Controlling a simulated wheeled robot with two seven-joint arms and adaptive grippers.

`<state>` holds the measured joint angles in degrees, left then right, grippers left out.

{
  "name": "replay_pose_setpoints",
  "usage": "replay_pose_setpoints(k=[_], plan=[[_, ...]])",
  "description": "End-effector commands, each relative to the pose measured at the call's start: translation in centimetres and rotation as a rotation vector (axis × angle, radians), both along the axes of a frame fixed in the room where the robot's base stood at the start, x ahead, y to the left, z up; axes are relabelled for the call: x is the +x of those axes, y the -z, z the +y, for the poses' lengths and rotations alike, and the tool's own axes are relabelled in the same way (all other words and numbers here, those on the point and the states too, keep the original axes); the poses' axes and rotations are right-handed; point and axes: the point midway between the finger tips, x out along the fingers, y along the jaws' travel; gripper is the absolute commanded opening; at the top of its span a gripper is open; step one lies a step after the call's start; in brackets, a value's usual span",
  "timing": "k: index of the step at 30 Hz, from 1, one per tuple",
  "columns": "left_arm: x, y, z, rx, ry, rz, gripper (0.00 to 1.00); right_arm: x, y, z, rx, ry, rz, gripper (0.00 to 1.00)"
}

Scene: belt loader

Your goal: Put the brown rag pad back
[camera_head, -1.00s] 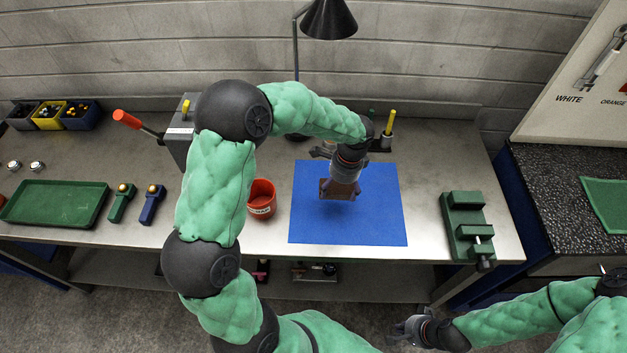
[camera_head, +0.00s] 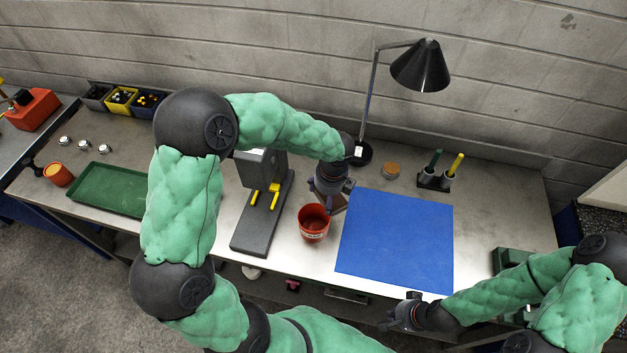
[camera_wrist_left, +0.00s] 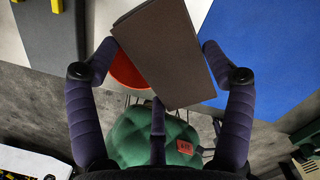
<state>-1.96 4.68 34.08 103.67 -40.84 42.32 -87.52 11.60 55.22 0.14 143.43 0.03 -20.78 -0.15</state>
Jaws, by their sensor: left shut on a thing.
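My left gripper (camera_head: 335,192) is shut on the brown rag pad (camera_head: 328,201). It holds the pad above the bench, over the back right of the red cup (camera_head: 313,224) and beside the left edge of the blue mat (camera_head: 400,240). In the left wrist view the brown pad (camera_wrist_left: 165,50) spans the space between the fingers (camera_wrist_left: 160,60) and partly hides the red cup (camera_wrist_left: 126,72). My right gripper (camera_head: 402,312) is at the bench's front edge, low and away from the pad; whether its fingers are apart is too small to tell.
A grey press with yellow handles (camera_head: 262,210) stands left of the cup. A green tray (camera_head: 107,188) lies at left. The blue mat is empty.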

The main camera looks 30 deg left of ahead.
Motion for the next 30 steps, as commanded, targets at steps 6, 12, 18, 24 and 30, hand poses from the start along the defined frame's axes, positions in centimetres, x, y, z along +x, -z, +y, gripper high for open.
replay_pose_setpoints(k=[6,12,18,24,30], plan=[[3.9,2.2,2.4,-0.001,-0.007,0.001,0.51,0.0,0.0,0.0,0.000,0.001,0.000,0.00],[7.2,4.5,4.5,-0.001,-0.006,0.003,0.51,0.0,0.1,0.0,0.000,0.000,0.000,0.00],[9.5,7.6,5.9,0.000,-0.006,0.002,0.51,0.0,0.3,0.0,0.000,0.000,0.000,0.00],[10.4,8.8,6.4,0.000,-0.004,0.000,0.51,0.0,0.3,0.0,0.000,0.000,0.000,0.00],[10.9,10.3,6.7,-0.001,-0.004,0.002,0.51,0.0,0.4,0.0,0.000,0.000,0.000,0.00]])
